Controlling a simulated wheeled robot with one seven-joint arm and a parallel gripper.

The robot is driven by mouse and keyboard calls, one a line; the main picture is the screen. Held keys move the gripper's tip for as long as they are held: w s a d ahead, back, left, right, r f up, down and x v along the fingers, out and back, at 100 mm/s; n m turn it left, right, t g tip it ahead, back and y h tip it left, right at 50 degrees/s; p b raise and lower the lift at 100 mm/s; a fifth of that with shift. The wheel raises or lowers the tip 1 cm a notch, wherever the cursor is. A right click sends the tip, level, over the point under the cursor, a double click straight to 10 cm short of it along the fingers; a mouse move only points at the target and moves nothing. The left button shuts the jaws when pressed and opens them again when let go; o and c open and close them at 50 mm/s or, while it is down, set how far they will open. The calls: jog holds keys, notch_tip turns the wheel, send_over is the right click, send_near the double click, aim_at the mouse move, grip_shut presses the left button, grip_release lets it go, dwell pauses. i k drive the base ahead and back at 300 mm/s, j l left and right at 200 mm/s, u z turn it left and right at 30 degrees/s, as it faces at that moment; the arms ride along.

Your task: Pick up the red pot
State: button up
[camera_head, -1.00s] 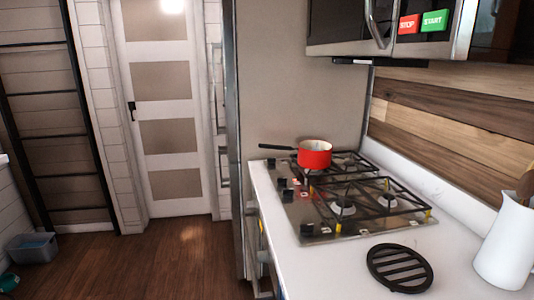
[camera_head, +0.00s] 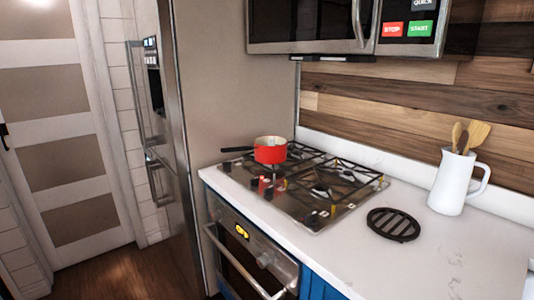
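The red pot (camera_head: 270,151) is a small saucepan with a pale inside and a dark handle (camera_head: 237,149) pointing left. It stands upright at the back left of the gas cooktop (camera_head: 319,219), on the black grates. My gripper is not in view.
A black round trivet (camera_head: 393,224) and a white pitcher (camera_head: 453,183) with wooden utensils stand on the white counter (camera_head: 398,262). An oven (camera_head: 240,249) is below the cooktop. A microwave (camera_head: 310,24) hangs above. A tall fridge (camera_head: 172,120) stands at the left. Wood floor shows at lower left.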

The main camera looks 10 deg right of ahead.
aim_at(264, 155)
jog(key=i+j, duration=0.45)
jog(key=i+j+u, duration=0.1)
jog(key=i+j, duration=0.35)
jog(key=i, duration=0.15)
jog(key=i+j+u, duration=0.1)
jog(key=i+j, duration=0.3)
jog(key=i+l, duration=0.05)
jog(key=i, duration=0.05)
